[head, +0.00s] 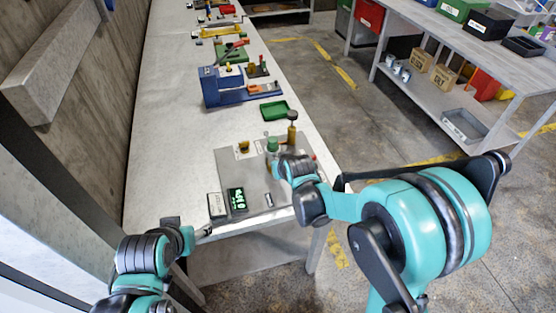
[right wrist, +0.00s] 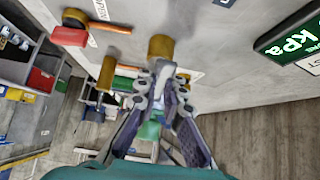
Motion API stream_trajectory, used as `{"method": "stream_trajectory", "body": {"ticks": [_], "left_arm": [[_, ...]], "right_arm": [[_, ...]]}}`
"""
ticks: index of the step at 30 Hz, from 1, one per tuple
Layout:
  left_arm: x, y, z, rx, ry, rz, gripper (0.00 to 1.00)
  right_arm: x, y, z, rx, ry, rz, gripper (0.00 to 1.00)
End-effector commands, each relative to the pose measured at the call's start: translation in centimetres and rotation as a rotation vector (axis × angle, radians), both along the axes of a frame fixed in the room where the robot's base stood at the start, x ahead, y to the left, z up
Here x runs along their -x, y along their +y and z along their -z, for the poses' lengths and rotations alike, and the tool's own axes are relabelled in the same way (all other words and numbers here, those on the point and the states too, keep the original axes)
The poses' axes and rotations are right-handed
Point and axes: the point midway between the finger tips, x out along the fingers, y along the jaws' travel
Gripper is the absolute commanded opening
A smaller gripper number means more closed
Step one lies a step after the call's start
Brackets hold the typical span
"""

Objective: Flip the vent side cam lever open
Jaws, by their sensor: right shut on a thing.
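My right gripper (right wrist: 160,78) reaches over the grey panel (head: 235,165). Its fingers are closed together at the tips, just beside a brass cylinder (right wrist: 162,47). They appear to be shut on the cam lever at that cylinder; the lever itself is mostly hidden by the fingers. A second cam with an orange lever (right wrist: 108,26) lies flat on the panel, apart from the gripper. In the head view the right gripper (head: 282,168) hides the held part. My left gripper (head: 203,231) is by the panel's near left corner, too small to read.
A green knob (head: 272,145) and a brass post with a dark top (head: 292,130) stand close to the right gripper. A green pressure display (head: 237,200) sits at the panel's near edge. A green tray (head: 275,110) and blue fixture (head: 235,90) lie farther along the bench.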

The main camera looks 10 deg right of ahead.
Motion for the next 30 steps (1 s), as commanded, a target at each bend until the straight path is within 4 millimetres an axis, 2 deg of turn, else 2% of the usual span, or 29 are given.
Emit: {"method": "stream_trajectory", "body": {"ticks": [1,3,12,30], "left_arm": [[0.0,0.0,-0.9,0.000,0.000,0.000,0.64],[0.0,0.0,-1.4,0.000,0.000,0.000,0.64],[0.0,0.0,-2.8,0.000,0.000,0.000,0.64],[0.0,0.0,-3.2,0.000,0.000,0.000,0.64]], "right_arm": [[0.0,0.0,-0.6,0.008,0.038,0.000,0.00],[0.0,0.0,-0.7,0.018,0.091,0.000,0.00],[0.0,0.0,-1.0,0.052,0.263,0.000,0.00],[0.1,0.0,-1.1,0.067,0.339,0.000,0.00]]}}
